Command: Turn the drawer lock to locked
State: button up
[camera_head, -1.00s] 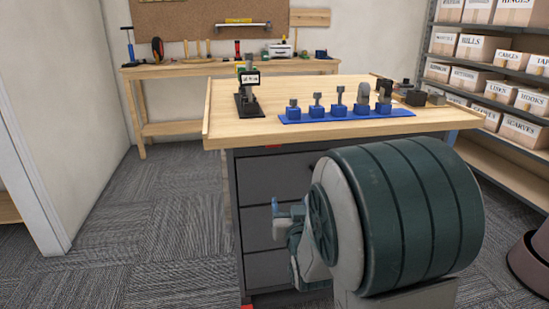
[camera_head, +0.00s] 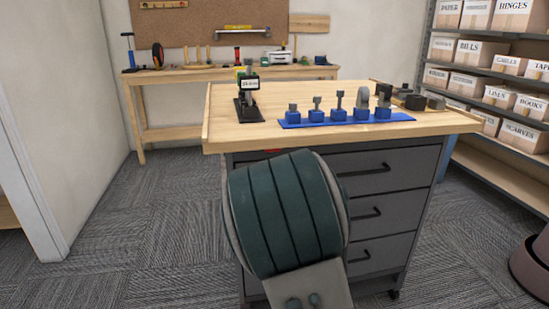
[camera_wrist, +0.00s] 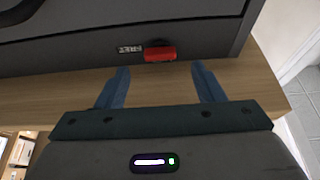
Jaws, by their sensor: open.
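The drawer lock is a small red piece (camera_wrist: 160,54) on the dark grey drawer front (camera_wrist: 90,45), beside a small label whose text I cannot read clearly. In the head view a sliver of red (camera_head: 272,150) shows just under the bench top. My gripper (camera_wrist: 160,67) is open in the wrist view, its two blue fingers apart, one to each side of the red piece in the picture. Whether they touch it or are level with it in depth I cannot tell. In the head view my arm hides the gripper.
The drawer cabinet (camera_head: 372,215) has several drawers with dark bar handles, under a wooden bench top (camera_head: 420,128) that overhangs it. A blue rack (camera_head: 345,118) and a black stand (camera_head: 248,110) are on top. Carpet is clear at left.

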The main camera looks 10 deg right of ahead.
aim_at(273, 152)
jog(key=shift+x, duration=2.5)
jog(key=c, duration=1)
